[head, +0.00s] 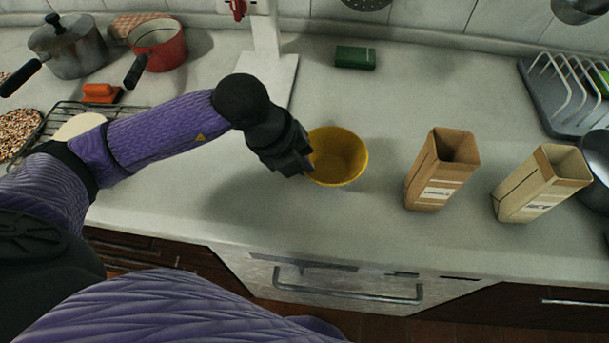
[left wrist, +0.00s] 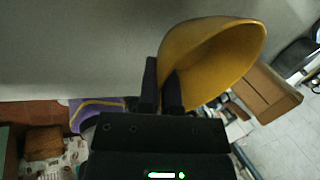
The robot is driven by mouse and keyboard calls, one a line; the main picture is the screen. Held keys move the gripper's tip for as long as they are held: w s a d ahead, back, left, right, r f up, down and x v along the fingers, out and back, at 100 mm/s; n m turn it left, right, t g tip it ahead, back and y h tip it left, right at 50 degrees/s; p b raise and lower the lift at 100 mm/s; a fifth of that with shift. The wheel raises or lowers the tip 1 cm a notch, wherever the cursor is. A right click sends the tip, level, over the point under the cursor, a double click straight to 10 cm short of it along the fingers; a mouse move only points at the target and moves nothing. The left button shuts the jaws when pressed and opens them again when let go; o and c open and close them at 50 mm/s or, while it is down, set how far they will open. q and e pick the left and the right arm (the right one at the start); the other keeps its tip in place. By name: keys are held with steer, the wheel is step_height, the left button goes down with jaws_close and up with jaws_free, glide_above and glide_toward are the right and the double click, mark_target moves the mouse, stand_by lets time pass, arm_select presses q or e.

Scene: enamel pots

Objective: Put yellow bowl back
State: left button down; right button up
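The yellow bowl (head: 338,157) is at the front middle of the counter, its opening facing up in the head view. My left gripper (head: 303,160) is at the bowl's left rim. In the left wrist view, the narrow-set fingers (left wrist: 162,90) stand on either side of the wall of the yellow bowl (left wrist: 205,62), one outside and one inside, so the gripper looks shut on it. Whether the bowl touches the counter is hard to tell. My right gripper is not in view.
Two open cartons, one brown (head: 440,170) and one cream (head: 540,184), stand right of the bowl. A dish rack (head: 565,95) is at far right. A green box (head: 355,57) lies behind. A red pot (head: 160,45) and grey pot (head: 70,48) stand back left.

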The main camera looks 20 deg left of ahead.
arm_select(q)
step_height(320, 180, down, 2)
steer(key=shift+f, duration=0.25)
steer(key=shift+f+b, duration=0.3)
steer(key=shift+f, duration=0.2)
steer(key=c, duration=0.8)
jaws_free()
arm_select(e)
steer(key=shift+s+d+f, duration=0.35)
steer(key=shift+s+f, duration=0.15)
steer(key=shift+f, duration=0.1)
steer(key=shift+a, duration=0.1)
